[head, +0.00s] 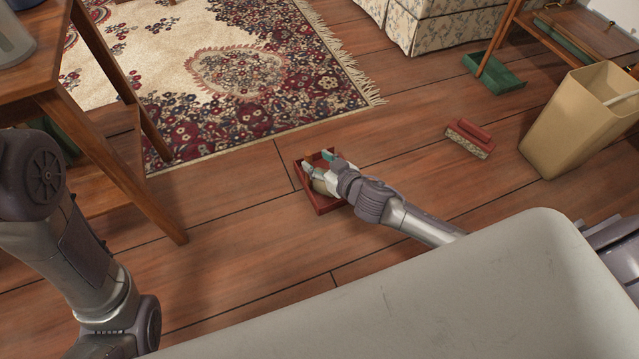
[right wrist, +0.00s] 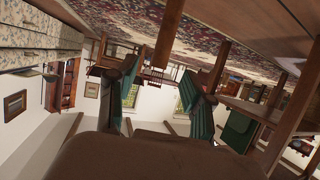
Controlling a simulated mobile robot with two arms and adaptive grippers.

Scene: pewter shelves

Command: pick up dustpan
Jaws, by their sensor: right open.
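A red dustpan (head: 324,208) lies on the wooden floor in the middle of the head view, near the rug's edge. My right gripper (head: 318,160) is low over it, open, and covers much of it. A short brown piece shows between the fingertips, perhaps its handle. In the right wrist view, the green finger pads of my right gripper (right wrist: 163,92) stand apart, with a brown wooden bar (right wrist: 167,35) in the gap. I cannot tell whether the fingers touch the dustpan. My left arm shows at the left, but its gripper is out of view.
A red brush (head: 470,138) lies to the right, near a tan bin (head: 572,120). A green pan-like object (head: 494,72) sits farther back. A wooden table (head: 108,165) stands at the left, its leg near the dustpan. A patterned rug (head: 240,75) lies behind. Floor between dustpan and brush is clear.

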